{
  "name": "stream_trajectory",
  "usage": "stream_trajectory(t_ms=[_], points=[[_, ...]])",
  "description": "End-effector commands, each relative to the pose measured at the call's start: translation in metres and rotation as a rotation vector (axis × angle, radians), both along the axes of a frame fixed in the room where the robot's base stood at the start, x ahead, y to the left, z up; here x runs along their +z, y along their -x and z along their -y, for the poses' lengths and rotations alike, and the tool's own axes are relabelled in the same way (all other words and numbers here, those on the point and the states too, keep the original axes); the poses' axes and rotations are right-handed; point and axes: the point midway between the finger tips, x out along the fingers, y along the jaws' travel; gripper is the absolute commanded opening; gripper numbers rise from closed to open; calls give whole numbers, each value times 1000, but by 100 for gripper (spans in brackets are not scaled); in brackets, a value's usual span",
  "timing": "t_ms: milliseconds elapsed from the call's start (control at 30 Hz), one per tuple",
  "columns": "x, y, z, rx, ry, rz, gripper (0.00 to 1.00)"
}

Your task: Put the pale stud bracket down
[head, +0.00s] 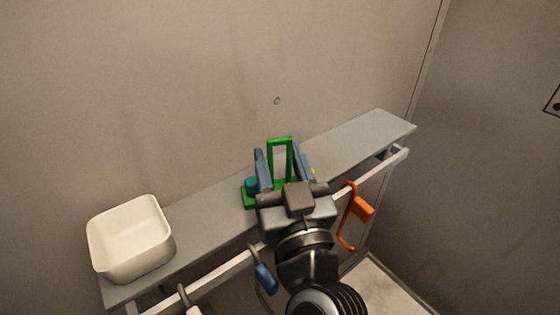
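My gripper (280,163) is over the middle of the shelf, its two blue fingers spread apart on either side of a green upright frame (281,142). The frame rises from a green base with a teal cylinder (251,186) at its left. A pale patch shows inside the frame. I cannot tell whether it is the pale stud bracket or the surface behind. My gripper body hides the near part of the base, and contact between the fingers and anything is not clear.
A grey shelf (350,139) runs along the wall, clear at the right. A cream bin (131,237) stands on its left end. From the rail (232,266) in front hang an orange hook-like item (361,207), a blue-handled one (265,278) and a cream one (193,310).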

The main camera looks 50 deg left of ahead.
Motion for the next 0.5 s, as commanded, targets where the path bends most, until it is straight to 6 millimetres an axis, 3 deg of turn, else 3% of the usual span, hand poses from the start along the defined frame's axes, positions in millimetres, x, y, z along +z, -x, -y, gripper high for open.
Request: stream_trajectory(t_ms=[200, 500], points=[[1, 0, 0, 0, 0, 0, 68], [3, 0, 0, 0, 0, -1, 68]])
